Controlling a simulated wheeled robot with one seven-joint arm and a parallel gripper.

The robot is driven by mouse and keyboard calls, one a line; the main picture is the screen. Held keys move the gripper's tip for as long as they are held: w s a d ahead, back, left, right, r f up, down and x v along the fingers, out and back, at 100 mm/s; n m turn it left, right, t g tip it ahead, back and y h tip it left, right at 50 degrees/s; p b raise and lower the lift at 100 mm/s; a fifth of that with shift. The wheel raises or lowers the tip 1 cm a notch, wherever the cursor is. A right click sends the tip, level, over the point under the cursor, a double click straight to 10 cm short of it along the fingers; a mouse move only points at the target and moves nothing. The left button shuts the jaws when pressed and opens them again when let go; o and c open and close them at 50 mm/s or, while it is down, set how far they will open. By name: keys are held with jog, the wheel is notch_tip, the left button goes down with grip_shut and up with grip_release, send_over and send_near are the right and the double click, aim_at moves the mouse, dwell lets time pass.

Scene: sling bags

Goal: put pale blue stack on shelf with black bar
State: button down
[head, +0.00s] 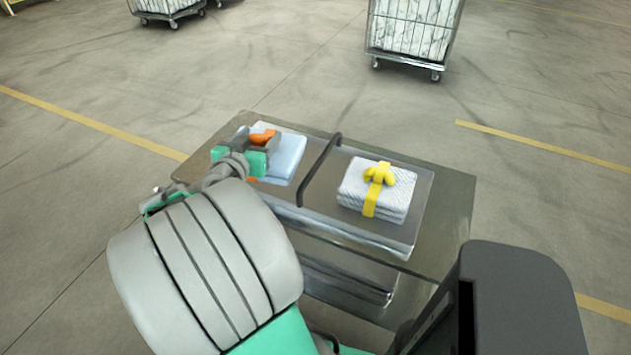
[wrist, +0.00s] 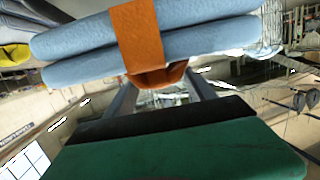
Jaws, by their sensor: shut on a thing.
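The pale blue stack (head: 287,155) of folded cloth, with an orange band (head: 264,136), is at the left part of the metal unit in the head view. My gripper (head: 258,150) is at the stack's left side, shut on its orange band. In the wrist view the blue stack (wrist: 80,45) fills the top, and its orange knot is between my fingertips (wrist: 160,80). I cannot tell whether the stack touches the surface beneath. The black bar (head: 318,172) arches over the unit's shelf (head: 330,222), just right of the blue stack.
A white patterned stack (head: 350,190) with a yellow bow lies on the shelf right of the bar. A loaded wire trolley (head: 412,30) stands at the back, and another (head: 165,8) at the far left. The floor around the unit is clear.

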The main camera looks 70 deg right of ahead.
aim_at(281, 146)
jog(key=s, duration=0.1)
jog(key=s+d+m+g, duration=0.1)
jog(key=s+r+g, duration=0.1)
jog(key=s, duration=0.1)
jog(key=shift+s+d+m, duration=0.1)
jog(key=shift+d+m, duration=0.05)
jog(key=shift+m, duration=0.15)
jog(key=shift+s+d, duration=0.15)
jog(key=shift+d, duration=0.15)
jog(key=w+d+f, duration=0.2)
jog(key=d+f, duration=0.1)
jog(key=f, duration=0.1)
jog(key=w+d+f+p, duration=0.1)
jog(key=w+d+f, duration=0.2)
jog(key=d+f, duration=0.1)
jog(key=w+d+f, duration=0.3)
jog(key=f, duration=0.1)
jog(key=shift+w+d+f, duration=0.15)
jog(key=shift+d, duration=0.2)
jog(key=shift+f, duration=0.3)
